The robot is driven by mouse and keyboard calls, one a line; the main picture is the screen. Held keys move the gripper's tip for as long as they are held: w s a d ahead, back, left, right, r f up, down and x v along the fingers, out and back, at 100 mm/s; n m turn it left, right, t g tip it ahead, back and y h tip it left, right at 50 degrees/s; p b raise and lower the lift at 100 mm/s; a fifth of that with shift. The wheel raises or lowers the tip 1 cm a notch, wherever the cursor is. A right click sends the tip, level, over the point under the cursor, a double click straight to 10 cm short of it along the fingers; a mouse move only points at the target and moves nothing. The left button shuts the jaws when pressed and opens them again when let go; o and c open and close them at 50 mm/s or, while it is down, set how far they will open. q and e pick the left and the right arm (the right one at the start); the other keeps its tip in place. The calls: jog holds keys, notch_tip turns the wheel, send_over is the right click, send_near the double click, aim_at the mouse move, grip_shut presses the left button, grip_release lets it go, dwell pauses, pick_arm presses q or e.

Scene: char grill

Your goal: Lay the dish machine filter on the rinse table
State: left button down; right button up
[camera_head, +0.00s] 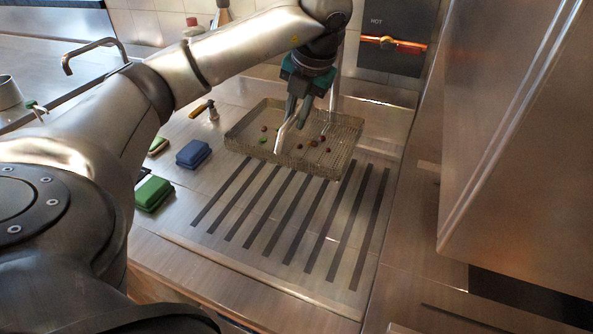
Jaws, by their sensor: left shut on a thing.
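The dish machine filter (345,150) is a shallow, tan mesh tray with several small red, green and dark bits in it. It is at the upper middle of the head view, over the far end of the dark slots. My left gripper (293,122) comes down from above and is shut on the filter, at a pale upright part near its middle. The exact grip is partly hidden by the fingers. The rinse table (262,262) is a metal surface with long dark slots. I cannot tell whether the filter touches it. My right gripper is not in view.
A blue sponge (193,154), a green sponge (153,193) and a small yellow-handled tool (201,109) lie left of the slots. A large metal housing (515,150) stands at the right. A panel marked HOT (390,40) is behind. The slotted area in front is clear.

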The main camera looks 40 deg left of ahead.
aim_at(299, 142)
pick_arm(q)
notch_tip(299, 142, down, 9)
jog(key=b, duration=0.3)
jog(key=shift+r+b, duration=0.2)
jog(key=shift+b, duration=0.1)
jog(key=shift+f, duration=3.7)
jog(key=shift+f+b, duration=0.15)
jog(key=shift+b, duration=0.2)
jog(key=c, duration=0.8)
grip_release()
jog(key=shift+c, duration=0.2)
